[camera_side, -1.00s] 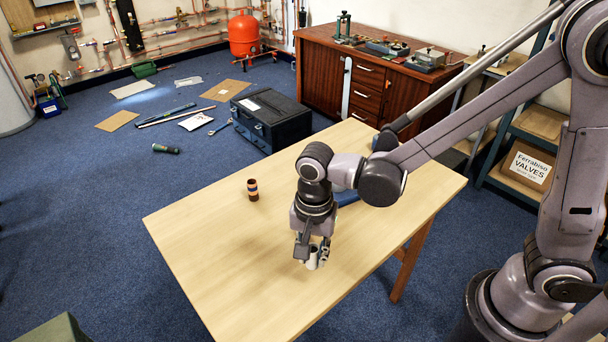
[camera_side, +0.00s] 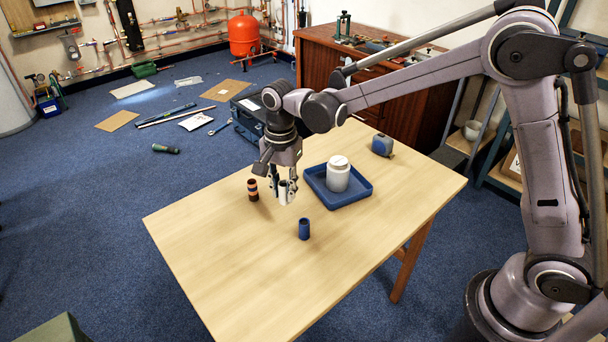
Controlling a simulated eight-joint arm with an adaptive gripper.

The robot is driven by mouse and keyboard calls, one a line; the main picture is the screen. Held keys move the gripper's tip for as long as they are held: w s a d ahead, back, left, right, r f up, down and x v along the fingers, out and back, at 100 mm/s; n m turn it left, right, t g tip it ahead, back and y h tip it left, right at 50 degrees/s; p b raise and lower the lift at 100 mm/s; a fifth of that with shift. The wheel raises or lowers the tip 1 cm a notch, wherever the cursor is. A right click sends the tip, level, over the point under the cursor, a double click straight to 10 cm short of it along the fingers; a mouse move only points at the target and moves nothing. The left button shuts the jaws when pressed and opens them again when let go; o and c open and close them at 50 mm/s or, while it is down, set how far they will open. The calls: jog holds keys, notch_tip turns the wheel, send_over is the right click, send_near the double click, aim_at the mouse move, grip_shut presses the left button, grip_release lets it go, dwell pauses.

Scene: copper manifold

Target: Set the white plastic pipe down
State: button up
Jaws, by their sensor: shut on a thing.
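The white plastic pipe (camera_side: 283,192) is a short white cylinder, held upright between the fingers of my gripper (camera_side: 284,188). My gripper points down over the far part of the wooden table (camera_side: 240,265) and is shut on the pipe. The pipe's lower end is close to the table top. I cannot tell whether it touches.
A brown and orange banded cylinder (camera_side: 253,190) stands just left of the pipe. A blue cylinder (camera_side: 304,229) stands in front. A blue tray (camera_side: 355,195) holding a white jar (camera_side: 338,174) is to the right, with a blue-grey block (camera_side: 382,145) behind. The table's near part is clear.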

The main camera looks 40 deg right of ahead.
jog(key=w+a+f, duration=0.1)
jog(key=a+f, duration=0.1)
jog(key=a, duration=0.1)
jog(key=w+a+f, duration=0.1)
jog(key=a+f, duration=0.2)
jog(key=a, duration=0.1)
jog(key=w+a+f, duration=0.2)
jog(key=a, duration=0.2)
jog(key=shift+w+a+f, duration=0.1)
jog(key=shift+f, duration=2.05)
jog(key=shift+f, duration=0.15)
jog(key=o, duration=0.9)
